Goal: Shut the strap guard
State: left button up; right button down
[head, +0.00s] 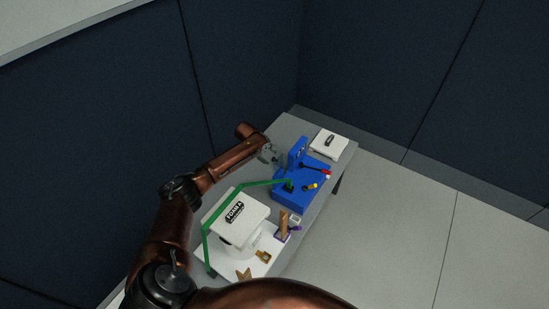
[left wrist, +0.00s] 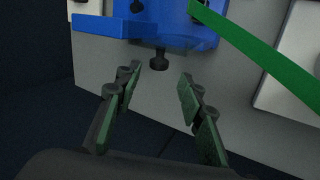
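A blue fixture (head: 292,199) stands on the grey table, with an upright blue plate (head: 299,149) at its back that may be the strap guard, standing up. In the left wrist view a blue bar (left wrist: 108,26) juts out left from the blue body, with a black knob (left wrist: 159,61) below. A green strap (head: 205,246) runs from the fixture over a white tank (head: 240,207); it also shows in the left wrist view (left wrist: 262,50). My left gripper (head: 275,156) is left of the upright plate; in its wrist view (left wrist: 158,88) it is open and empty. My right gripper is out of view.
A white box (head: 330,142) sits at the table's far end. A red-ended lever (head: 324,171) and a yellow piece (head: 311,187) lie on the fixture. Small brown and purple items (head: 284,230) stand near the tank. A dark wall is close behind the table.

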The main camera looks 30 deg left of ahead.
pick_arm(q)
jog(key=shift+x, duration=1.8)
jog(key=shift+w+d, duration=0.1)
jog(key=shift+w, duration=0.05)
jog(key=shift+c, duration=0.4)
grip_shut()
